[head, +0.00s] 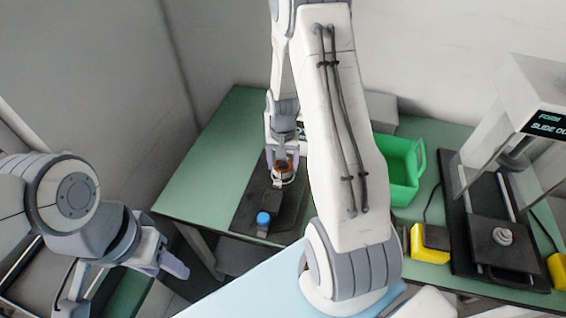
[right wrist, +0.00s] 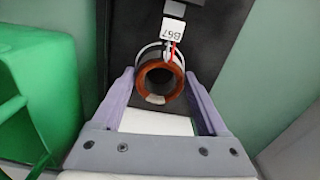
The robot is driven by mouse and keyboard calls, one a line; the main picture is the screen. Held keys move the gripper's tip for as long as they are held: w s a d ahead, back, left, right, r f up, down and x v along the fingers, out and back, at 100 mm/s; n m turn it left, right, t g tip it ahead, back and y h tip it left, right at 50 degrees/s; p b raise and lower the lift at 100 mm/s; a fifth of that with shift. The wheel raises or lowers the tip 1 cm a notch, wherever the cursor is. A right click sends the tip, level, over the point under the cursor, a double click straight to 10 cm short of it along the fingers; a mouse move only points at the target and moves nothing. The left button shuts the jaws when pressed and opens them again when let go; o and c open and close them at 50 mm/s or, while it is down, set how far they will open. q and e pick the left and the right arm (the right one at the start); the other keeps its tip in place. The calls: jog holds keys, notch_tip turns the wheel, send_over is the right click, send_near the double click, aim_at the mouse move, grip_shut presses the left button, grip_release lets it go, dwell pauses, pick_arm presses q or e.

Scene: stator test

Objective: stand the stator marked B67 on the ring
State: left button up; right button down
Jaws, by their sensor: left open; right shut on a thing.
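The stator (right wrist: 147,83) has a copper-brown winding around an open bore. A white tag reading B67 (right wrist: 173,29) is beside it, with a red lead running between them. My right gripper (right wrist: 160,85) is shut on this stator, its purple fingers on either side. In the head view my right gripper (head: 283,158) holds the stator (head: 283,165) over the dark mat (head: 245,208). A pale ring-shaped edge (head: 285,179) shows just under the stator; I cannot tell whether they touch. My left gripper (head: 168,262) is open and empty at lower left, away from the mat.
A blue-capped object (head: 263,219) stands near the mat's front end. A green bin (head: 404,190) is right of my right arm, which hides the table's middle. Yellow blocks (head: 430,242) and a machine with a dark slide plate (head: 505,240) are farther right. The green table (head: 192,185) is clear at left.

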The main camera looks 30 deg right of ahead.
jog(key=shift+f, duration=0.35)
grip_release()
notch_tip(320, 180, up, 10)
jog(key=b, duration=0.1)
jog(key=shift+r, duration=0.25)
dwell(0.9)
